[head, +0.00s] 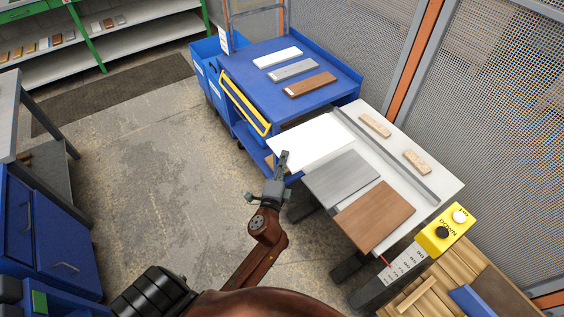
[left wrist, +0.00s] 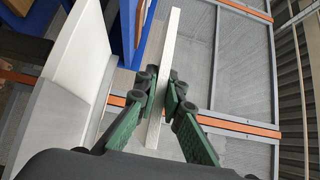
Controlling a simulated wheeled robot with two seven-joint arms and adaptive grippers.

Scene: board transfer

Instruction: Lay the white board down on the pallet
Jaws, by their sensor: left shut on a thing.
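The white board (head: 312,145) is at the far left end of the white table (head: 447,185), in line with a grey board and a brown board. My left gripper (head: 284,160) is at the white board's near left edge, shut on it. In the left wrist view, the left gripper's green fingers (left wrist: 161,92) pinch the white board (left wrist: 170,45), which shows edge-on as a thin strip. A gap shows there between the board and the white surface at left. The wooden pallet (head: 405,297) is at the lower right, carrying a blue board and a dark brown board. My right gripper is not in view.
The grey board (head: 341,179) and brown board (head: 374,216) lie nearer on the table, with a grey rail (head: 385,155) behind. Two small wooden pieces (head: 375,124) lie beyond it. A yellow button box (head: 446,230) stands between table and pallet. A blue cart (head: 335,92) is behind.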

